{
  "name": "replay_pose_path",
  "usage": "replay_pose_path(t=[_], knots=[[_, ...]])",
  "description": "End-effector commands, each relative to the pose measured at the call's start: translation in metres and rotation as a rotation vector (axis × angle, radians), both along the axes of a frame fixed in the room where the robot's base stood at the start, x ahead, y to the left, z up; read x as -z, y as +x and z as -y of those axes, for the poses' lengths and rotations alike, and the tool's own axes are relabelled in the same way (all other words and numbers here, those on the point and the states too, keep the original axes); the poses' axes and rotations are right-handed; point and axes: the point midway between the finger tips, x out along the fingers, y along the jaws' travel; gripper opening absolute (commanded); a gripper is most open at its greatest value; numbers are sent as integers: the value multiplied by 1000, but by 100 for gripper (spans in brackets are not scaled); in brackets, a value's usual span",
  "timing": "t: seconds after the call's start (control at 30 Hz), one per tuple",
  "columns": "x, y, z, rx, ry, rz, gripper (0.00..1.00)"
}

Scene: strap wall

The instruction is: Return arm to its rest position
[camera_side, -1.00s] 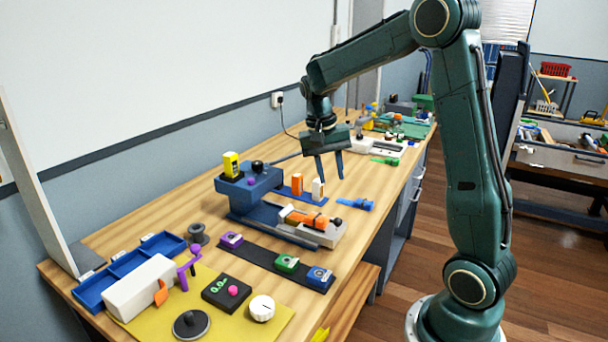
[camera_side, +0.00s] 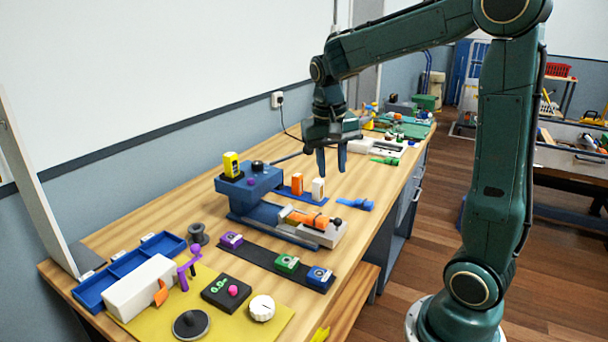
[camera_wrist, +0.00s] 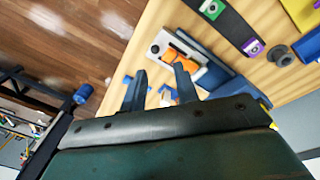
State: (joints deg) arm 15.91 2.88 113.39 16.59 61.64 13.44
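My gripper (camera_side: 332,161) hangs above the wooden workbench (camera_side: 160,215) in the side view, its two fingers pointing down. The fingers stand apart with nothing visible between them; they also show apart in the wrist view (camera_wrist: 160,80). The fingertips are up and behind the blue fixture with the orange cylinder (camera_side: 308,220), clear of it. My arm reaches over the bench from the right. No marker of a rest position shows.
Below and near the gripper are an orange block (camera_side: 297,184), a white block (camera_side: 318,189) and a blue clamp-like piece (camera_side: 354,204). A dark strip (camera_side: 262,260) carries coloured blocks. A blue tray (camera_side: 115,283) and yellow mat (camera_side: 215,330) lie in front. The air around the gripper is clear.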

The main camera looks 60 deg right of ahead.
Motion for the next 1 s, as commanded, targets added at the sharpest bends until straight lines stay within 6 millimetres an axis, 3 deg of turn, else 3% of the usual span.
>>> replay_pose_path(t=[0.2,0.47,1.0], knots=[[-22,-25,-34,-165,-10,91,31],[-36,-58,-70,-357,-22,196,31],[-33,-128,-129,-726,-50,399,31]])
